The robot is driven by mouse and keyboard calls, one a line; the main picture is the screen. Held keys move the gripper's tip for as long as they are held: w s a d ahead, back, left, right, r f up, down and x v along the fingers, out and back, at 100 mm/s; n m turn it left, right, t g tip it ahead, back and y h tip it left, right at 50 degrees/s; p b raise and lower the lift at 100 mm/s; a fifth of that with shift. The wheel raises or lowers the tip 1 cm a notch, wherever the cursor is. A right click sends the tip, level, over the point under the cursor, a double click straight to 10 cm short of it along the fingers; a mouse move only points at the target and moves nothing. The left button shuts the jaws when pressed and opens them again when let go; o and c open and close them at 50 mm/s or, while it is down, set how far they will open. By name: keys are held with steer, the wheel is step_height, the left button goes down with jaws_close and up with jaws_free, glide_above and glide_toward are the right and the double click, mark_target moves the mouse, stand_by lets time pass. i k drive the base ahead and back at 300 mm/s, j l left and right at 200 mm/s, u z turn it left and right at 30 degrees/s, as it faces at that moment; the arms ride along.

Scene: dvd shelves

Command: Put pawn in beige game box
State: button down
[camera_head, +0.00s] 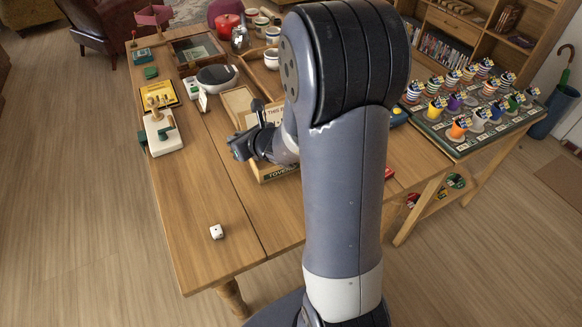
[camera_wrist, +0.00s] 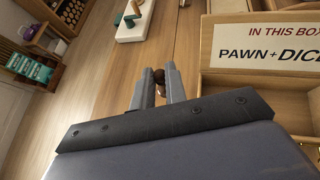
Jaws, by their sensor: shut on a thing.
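My gripper (camera_head: 240,150) is over the wooden table (camera_head: 190,190), beside the beige game box (camera_head: 277,172). In the wrist view my gripper (camera_wrist: 160,82) is shut on a small dark brown rounded thing, likely the pawn (camera_wrist: 160,76); only its top shows between the fingers. The beige game box (camera_wrist: 265,88) is to the right of the fingers in the wrist view, open, with a lid panel reading "IN THIS BOX PAWN + DICE". The pawn is apart from the box. My arm hides much of the box in the head view.
A white die (camera_head: 216,232) lies near the front of the table. A white toy with green parts (camera_head: 162,133) is at the left edge. A round dark-topped device (camera_head: 215,77) stands behind. A rack of colourful pieces (camera_head: 480,118) is at right. The front left table is mostly clear.

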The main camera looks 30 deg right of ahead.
mark_target(270, 165)
steer(key=k+z, duration=0.2)
steer(key=z, duration=0.15)
steer(key=k+l+z, duration=0.1)
steer(key=z, duration=0.3)
steer(key=k+j+z, duration=0.1)
steer(key=z, duration=1.4)
steer(key=k+j, duration=0.2)
steer(key=j, duration=0.2)
steer(key=k+j+z, duration=0.15)
steer(key=j, duration=0.2)
steer(key=k+j, duration=0.2)
steer(key=j, duration=0.2)
steer(key=z, duration=0.05)
